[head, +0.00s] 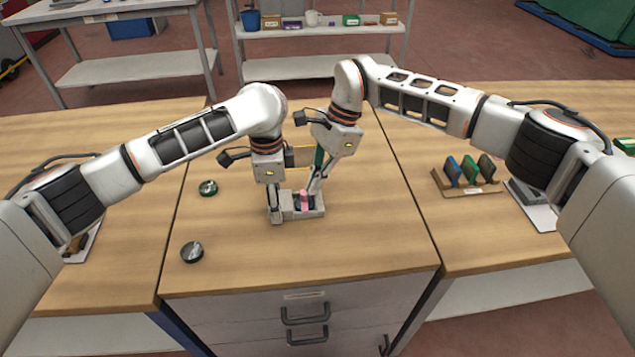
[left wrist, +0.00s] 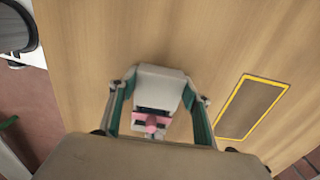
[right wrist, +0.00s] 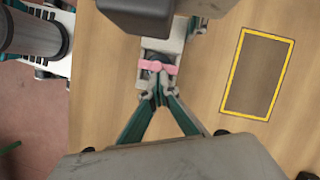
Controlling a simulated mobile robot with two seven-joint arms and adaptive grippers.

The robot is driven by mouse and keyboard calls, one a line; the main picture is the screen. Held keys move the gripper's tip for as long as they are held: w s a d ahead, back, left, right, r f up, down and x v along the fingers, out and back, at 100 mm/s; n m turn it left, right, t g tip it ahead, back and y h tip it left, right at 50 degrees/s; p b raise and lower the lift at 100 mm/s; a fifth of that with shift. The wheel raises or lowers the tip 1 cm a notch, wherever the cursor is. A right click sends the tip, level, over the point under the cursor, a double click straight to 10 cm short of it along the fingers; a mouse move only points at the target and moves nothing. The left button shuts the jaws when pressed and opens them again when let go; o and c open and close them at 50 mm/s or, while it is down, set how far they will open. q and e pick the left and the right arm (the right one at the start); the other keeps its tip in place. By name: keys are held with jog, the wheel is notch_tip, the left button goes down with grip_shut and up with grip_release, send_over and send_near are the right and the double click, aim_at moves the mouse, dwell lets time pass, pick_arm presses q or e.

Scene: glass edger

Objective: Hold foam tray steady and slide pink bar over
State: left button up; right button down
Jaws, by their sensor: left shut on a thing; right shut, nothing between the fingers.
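The pale grey foam tray (head: 318,211) lies on the middle bench, with a dark recess; it also shows in the left wrist view (left wrist: 160,79). The pink bar (head: 304,196) sits at the tray and lies crosswise over it in the right wrist view (right wrist: 156,66). My left gripper (head: 280,213) is shut on the tray, a finger on each side in the left wrist view. My right gripper (right wrist: 160,94) has its fingertips together, empty, right beside the pink bar. Whether they touch it I cannot tell. Arms and fingers partly hide the tray.
A yellow-bordered rectangle (right wrist: 262,75) marks the bench beyond the grippers. A rack of coloured pads (head: 468,188) stands on the right bench. The bench front is clear.

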jog(key=shift+w+d, duration=0.2)
jog(key=shift+d, duration=0.1)
jog(key=d, duration=0.1)
jog(key=w+d, duration=0.1)
jog(key=shift+w+d, duration=0.25)
jog(key=shift+d, duration=0.1)
jog(key=v, duration=1)
jog(key=shift+d, duration=0.15)
pick_arm(q)
jog(key=o, duration=1.1)
jog(key=shift+o, duration=0.2)
